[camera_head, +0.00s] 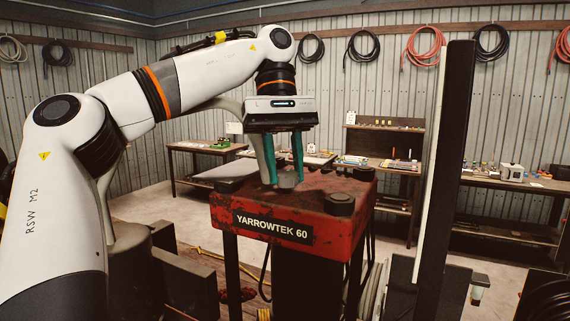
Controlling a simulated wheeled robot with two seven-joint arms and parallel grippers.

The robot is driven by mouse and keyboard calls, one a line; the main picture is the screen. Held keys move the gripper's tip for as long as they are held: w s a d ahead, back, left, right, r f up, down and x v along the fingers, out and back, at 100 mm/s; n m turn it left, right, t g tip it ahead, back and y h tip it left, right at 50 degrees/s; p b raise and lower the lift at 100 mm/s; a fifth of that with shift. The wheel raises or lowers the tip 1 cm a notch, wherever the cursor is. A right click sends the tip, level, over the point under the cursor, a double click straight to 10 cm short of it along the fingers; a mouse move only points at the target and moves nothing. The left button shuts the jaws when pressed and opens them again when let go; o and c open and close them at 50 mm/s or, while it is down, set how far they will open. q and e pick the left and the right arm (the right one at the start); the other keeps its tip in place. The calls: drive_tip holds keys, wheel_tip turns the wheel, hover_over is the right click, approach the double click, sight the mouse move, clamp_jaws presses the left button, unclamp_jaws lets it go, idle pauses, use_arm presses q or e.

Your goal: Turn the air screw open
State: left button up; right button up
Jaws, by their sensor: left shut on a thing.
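The red hose crimper (230,215), labelled YARROWTEK 60, stands in the middle of the head view. My left gripper (285,180) points straight down over the crimper's top. Its green fingers are closed around a small grey part on the top plate, which I take to be the air screw (287,182). The fingers hide most of that part, so how far it is turned cannot be seen. My right gripper is not in view.
A dark upright post (447,170) stands close on the right. Workbenches with small items (400,165) line the back wall, where coiled hoses (425,45) hang. Concrete floor is clear behind the crimper. Dark blocks and a yellow cord (215,256) lie low at left.

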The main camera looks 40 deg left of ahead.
use_arm(q)
drive_tip(key=shift+r, duration=0.15)
drive_tip(key=o, duration=1)
drive_tip(key=shift+c, duration=0.2)
